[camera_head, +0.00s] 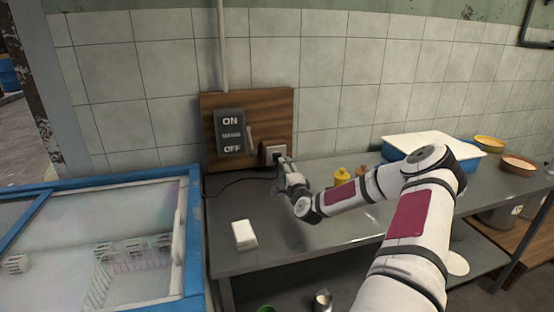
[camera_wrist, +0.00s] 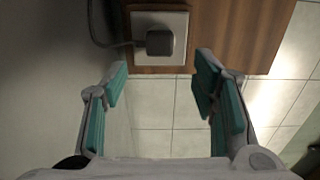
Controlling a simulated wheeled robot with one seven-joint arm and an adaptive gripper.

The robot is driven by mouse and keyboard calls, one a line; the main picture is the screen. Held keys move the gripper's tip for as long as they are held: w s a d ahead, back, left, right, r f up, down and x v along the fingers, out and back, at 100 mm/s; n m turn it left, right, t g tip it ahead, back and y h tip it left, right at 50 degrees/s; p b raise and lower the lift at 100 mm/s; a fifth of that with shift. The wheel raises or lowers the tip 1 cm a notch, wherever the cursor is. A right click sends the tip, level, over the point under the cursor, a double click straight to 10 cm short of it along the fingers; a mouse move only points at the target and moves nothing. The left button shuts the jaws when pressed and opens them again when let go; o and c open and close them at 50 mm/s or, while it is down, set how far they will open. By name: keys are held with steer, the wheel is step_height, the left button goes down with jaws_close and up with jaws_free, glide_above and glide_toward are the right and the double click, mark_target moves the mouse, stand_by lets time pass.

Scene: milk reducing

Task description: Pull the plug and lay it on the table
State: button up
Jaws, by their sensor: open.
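The dark plug (camera_wrist: 160,41) sits in the pale wall socket (camera_wrist: 178,20), with its cable running off to the left. In the head view the socket (camera_head: 271,149) is on the wooden board, and the plug (camera_head: 277,157) is partly hidden by my gripper. My gripper (camera_wrist: 160,78) is open and empty, with its teal fingers on either side below the plug and apart from it. In the head view my gripper (camera_head: 286,163) is close in front of the socket. The grey metal table (camera_head: 290,235) lies below it.
A white block (camera_head: 244,235) lies on the table's left part. An ON/OFF switch box (camera_head: 230,131) is on the wooden board (camera_head: 272,106). Yellow bottles (camera_head: 341,174), a blue-rimmed tray (camera_head: 391,153) and bowls (camera_head: 488,143) stand farther right. A blue-framed freezer (camera_head: 192,230) adjoins the left side.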

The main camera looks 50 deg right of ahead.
mark_target(277, 157)
steer(key=b+x, duration=0.4)
steer(key=x, duration=0.2)
steer(key=shift+w+f, duration=0.15)
steer(key=shift+w, duration=0.2)
steer(key=shift+b+x, duration=0.8)
steer(key=shift+x, duration=0.2)
steer(key=shift+w+d, duration=0.15)
steer(key=shift+r, duration=0.2)
steer(key=shift+f, duration=0.15)
jaws_close()
stand_by(0.3)
